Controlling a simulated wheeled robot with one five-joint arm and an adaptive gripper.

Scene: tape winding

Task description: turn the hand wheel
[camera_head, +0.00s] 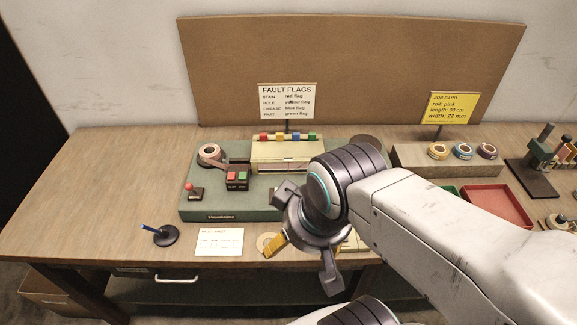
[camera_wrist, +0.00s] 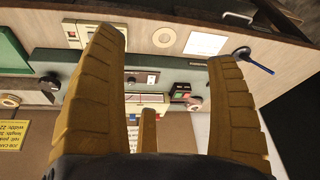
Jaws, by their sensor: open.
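A dark round knob or wheel, which looks like the hand wheel (camera_wrist: 51,81), shows on the machine at the left of the wrist view. My arm hides that part of the machine in the head view. The green-based winding machine (camera_head: 232,206) stands on the bench, with a tape roll (camera_head: 211,153), red and green buttons (camera_head: 237,176) and a red-knobbed lever (camera_head: 194,190). The wheel lies outside the fingers, beyond the left one in the wrist view.
A cream box with coloured flags (camera_head: 287,150) stands at the machine's back. A white card (camera_head: 219,242) and a pen stand (camera_head: 165,236) lie in front. A red tray (camera_head: 497,205) and a tape rack (camera_head: 430,168) are at right. The bench's left end is clear.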

